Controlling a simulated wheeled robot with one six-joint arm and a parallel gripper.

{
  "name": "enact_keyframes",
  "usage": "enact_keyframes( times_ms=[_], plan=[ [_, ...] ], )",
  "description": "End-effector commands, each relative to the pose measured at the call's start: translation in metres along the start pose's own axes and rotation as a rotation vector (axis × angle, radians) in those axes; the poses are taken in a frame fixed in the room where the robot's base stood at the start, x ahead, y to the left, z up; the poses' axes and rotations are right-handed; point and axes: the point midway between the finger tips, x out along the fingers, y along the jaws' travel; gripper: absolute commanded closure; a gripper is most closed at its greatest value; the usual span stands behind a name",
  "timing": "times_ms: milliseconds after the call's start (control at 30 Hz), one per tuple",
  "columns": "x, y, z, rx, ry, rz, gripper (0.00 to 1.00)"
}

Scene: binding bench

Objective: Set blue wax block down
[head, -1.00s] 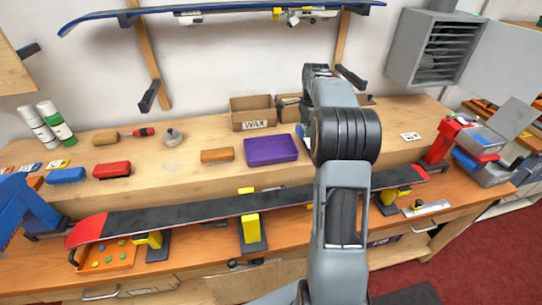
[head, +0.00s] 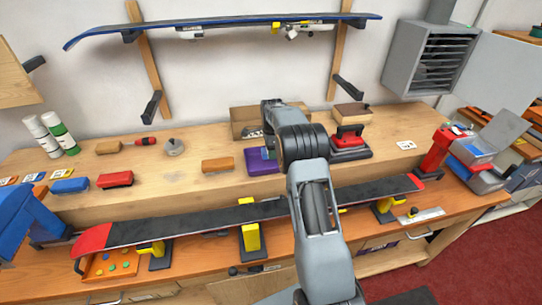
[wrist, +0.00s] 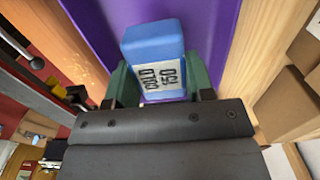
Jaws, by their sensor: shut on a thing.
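My gripper (wrist: 160,92) is shut on the blue wax block (wrist: 153,42), with a green finger on each side of it in the wrist view. The block's white label with black print faces the camera. The purple tray (wrist: 205,22) fills the background behind the block. In the head view a bit of the blue block (head: 268,153) shows beside my arm, at the purple tray (head: 258,167). My arm hides the gripper and part of the tray there. I cannot tell whether the block touches the tray floor.
A cardboard wax box (head: 245,120) stands behind the tray. An orange block (head: 217,165) lies left of it, and a red iron (head: 349,140) stands to the right. The shelf between the red brush (head: 115,180) and orange block is clear.

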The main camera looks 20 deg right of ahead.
Motion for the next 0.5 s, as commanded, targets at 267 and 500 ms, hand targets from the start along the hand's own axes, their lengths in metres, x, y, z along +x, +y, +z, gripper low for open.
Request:
enact_keyframes(
  times_ms=[267, 500],
  plan=[
    [0.033, -0.002, 0.003, 0.0, 0.0, 0.002, 0.76],
    [0.035, -0.002, 0.003, 0.0, 0.0, 0.0, 0.76]
  ],
)
